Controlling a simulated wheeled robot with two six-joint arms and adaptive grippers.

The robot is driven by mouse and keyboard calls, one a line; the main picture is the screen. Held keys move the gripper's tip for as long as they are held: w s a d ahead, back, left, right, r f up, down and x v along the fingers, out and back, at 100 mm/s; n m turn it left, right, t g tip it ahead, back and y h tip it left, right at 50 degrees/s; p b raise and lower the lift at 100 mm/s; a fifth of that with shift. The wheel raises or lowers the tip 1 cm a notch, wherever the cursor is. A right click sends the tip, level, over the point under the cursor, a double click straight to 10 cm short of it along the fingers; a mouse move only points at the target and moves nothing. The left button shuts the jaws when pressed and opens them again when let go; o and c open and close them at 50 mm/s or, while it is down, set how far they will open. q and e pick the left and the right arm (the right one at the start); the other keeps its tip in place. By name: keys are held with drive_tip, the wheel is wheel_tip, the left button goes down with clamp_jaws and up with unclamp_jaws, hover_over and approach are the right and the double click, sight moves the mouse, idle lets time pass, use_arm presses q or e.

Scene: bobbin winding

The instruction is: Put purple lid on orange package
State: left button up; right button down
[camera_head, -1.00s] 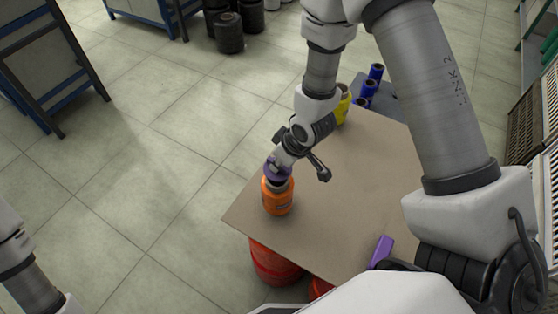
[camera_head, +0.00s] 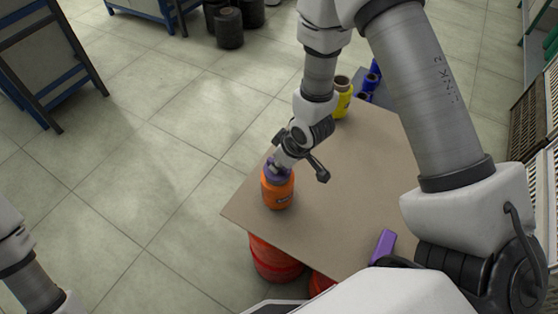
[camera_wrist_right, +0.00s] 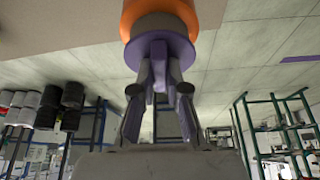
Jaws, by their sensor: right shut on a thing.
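The orange package (camera_head: 278,191) stands upright near the left corner of the brown table. The purple lid (camera_head: 270,173) is on top of its neck and appears to touch it. In the right wrist view the lid (camera_wrist_right: 150,52) is a flat disc with an upright grip tab, pressed against the orange package (camera_wrist_right: 185,8). My right gripper (camera_wrist_right: 160,70) is shut on the tab. In the head view my right gripper (camera_head: 278,165) is right above the package. Whether the lid is fully seated cannot be told. Only a part of my left arm shows at the lower left; its gripper is out of view.
The brown table (camera_head: 350,190) is mostly clear in the middle. A purple block (camera_head: 383,246) lies near its front right edge. Red drums (camera_head: 272,260) are under the table.

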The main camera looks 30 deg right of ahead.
drive_tip(key=shift+f, duration=0.1)
idle(0.3)
drive_tip(key=c, duration=1.1)
unclamp_jaws()
drive_tip(key=v, duration=1.2)
